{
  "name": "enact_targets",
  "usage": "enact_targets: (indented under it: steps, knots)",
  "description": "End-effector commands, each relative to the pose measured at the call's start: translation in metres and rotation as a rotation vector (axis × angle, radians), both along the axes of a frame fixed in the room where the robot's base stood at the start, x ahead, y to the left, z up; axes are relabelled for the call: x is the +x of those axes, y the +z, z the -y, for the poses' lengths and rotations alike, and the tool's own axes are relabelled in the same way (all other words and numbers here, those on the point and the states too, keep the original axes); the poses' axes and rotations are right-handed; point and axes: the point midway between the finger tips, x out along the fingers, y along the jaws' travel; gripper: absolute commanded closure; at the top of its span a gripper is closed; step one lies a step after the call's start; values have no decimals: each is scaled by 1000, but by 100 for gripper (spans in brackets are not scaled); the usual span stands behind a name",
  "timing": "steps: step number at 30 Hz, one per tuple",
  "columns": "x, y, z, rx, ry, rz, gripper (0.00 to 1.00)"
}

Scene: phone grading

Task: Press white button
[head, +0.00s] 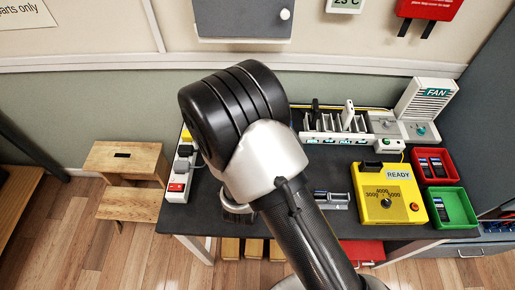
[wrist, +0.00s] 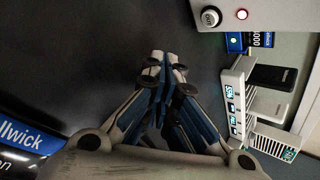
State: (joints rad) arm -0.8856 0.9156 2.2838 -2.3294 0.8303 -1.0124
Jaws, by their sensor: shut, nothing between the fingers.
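I cannot make out this button in the head view, where my arm covers part of the bench. My gripper (wrist: 163,62) is shut and empty over the dark benchtop, with its fingertips apart from the button, below and left of it in the wrist view. In the head view my gripper (head: 238,213) is mostly hidden behind my arm.
A white slotted rack (head: 335,137) and a fan unit (head: 425,105) stand at the back. A yellow box (head: 372,212), a red bin (head: 455,167) and a green bin (head: 470,209) are on the right. A power strip (head: 176,192) with a red switch lies left. Dark benchtop is bare around my fingers.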

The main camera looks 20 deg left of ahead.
Motion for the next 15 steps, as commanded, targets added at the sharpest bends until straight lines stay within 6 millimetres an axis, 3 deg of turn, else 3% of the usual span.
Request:
enact_targets:
  steps: [6, 15]
  knots:
    - [32, 1, -7, 1, -3, 1, 100]
    - [58, 0, -13, 0, -2, 0, 100]
